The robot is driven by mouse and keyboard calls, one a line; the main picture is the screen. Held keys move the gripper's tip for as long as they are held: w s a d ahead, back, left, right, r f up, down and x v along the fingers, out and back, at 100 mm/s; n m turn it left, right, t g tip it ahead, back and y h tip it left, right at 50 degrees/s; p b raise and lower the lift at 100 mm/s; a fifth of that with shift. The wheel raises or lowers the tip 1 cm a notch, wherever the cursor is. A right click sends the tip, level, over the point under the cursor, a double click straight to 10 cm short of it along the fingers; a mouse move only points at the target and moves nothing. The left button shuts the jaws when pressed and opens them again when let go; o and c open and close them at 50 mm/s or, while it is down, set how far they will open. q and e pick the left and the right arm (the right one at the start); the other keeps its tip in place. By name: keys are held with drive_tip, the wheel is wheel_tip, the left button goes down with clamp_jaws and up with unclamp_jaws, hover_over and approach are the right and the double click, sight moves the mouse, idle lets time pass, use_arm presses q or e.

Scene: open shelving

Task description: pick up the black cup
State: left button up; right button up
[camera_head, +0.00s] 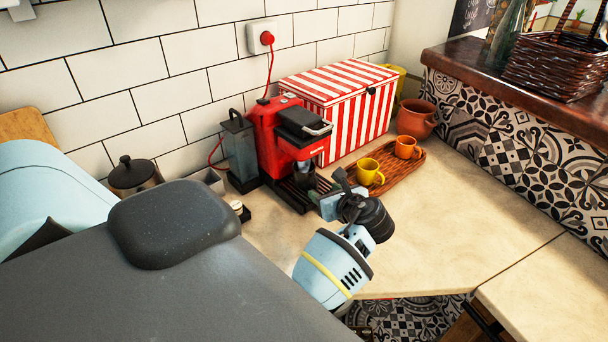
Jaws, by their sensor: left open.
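A dark cup (304,174), which looks like the black cup, stands under the spout of the red coffee machine (268,135). It is small and partly hidden by shadow and by my gripper. My left gripper (322,188) is open, just in front of the machine's drip tray and close to the cup. Its fingers point toward the machine. I cannot tell whether they touch the cup. My right gripper is out of view.
A wooden tray (401,176) with a yellow cup (370,171) and an orange cup (406,147) lies right of my gripper. A red-and-white striped box (350,127) and a clay pot (416,119) stand behind. The counter (480,225) at right is clear.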

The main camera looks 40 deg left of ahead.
sight(309, 181)
use_arm(q)
drive_tip(key=shift+r+x, duration=0.1)
drive_tip(key=shift+x, duration=1.65)
drive_tip(key=shift+r+x, duration=0.15)
drive_tip(key=shift+x, duration=1.6)
drive_tip(key=shift+s+a, duration=0.15)
drive_tip(key=shift+a, duration=0.05)
drive_tip(key=shift+c, duration=0.3)
clamp_jaws()
